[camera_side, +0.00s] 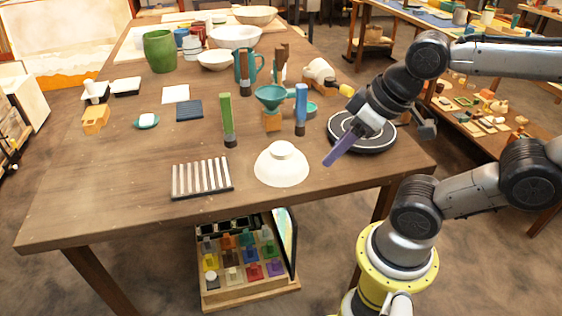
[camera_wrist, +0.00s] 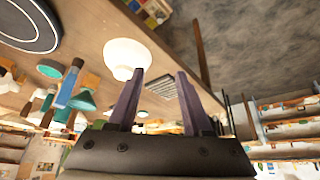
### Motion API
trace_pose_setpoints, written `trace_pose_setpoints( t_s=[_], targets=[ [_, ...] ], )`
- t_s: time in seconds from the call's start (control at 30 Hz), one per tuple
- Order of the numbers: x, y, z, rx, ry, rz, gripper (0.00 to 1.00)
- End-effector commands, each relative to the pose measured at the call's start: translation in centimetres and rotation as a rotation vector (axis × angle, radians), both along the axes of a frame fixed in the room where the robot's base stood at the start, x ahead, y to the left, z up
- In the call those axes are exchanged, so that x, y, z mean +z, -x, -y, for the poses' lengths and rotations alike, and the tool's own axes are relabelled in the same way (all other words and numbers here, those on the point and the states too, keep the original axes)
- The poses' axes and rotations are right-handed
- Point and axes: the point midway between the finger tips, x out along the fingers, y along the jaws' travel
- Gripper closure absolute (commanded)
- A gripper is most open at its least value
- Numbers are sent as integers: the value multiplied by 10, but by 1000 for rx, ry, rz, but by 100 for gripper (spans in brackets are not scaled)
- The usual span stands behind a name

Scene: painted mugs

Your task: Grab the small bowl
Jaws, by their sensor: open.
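A white bowl (camera_side: 281,165) lies upside down near the table's front edge, its foot ring facing up. It also shows in the wrist view (camera_wrist: 124,56), left of the fingertips. Another white bowl (camera_side: 215,60), smaller than the large white one behind it, stands upright farther back. The frames do not settle which is the small bowl. My gripper (camera_side: 329,161) has purple fingers and is right of the upside-down bowl, apart from it. In the wrist view, my gripper (camera_wrist: 160,74) is open with nothing between its fingers.
A round black turntable (camera_side: 362,132) is right of my gripper. A striped rack (camera_side: 202,178) is left of the upside-down bowl. A green tool (camera_side: 226,115), a blue tool (camera_side: 301,105) and a teal funnel (camera_side: 271,98) stand behind it. Bare table lies at the front left.

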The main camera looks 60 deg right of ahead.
Motion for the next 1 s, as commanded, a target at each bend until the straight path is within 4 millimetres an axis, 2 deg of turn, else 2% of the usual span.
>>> trace_pose_setpoints(
  t_s=[0.47, 0.7, 0.77, 1.0],
  targets=[
    [0, 0, 0, 0, 0, 0, 50],
    [0, 0, 0, 0, 0, 0, 9],
    [0, 0, 0, 0, 0, 0, 0],
    [0, 0, 0, -6, -3, 0, 0]
  ],
)
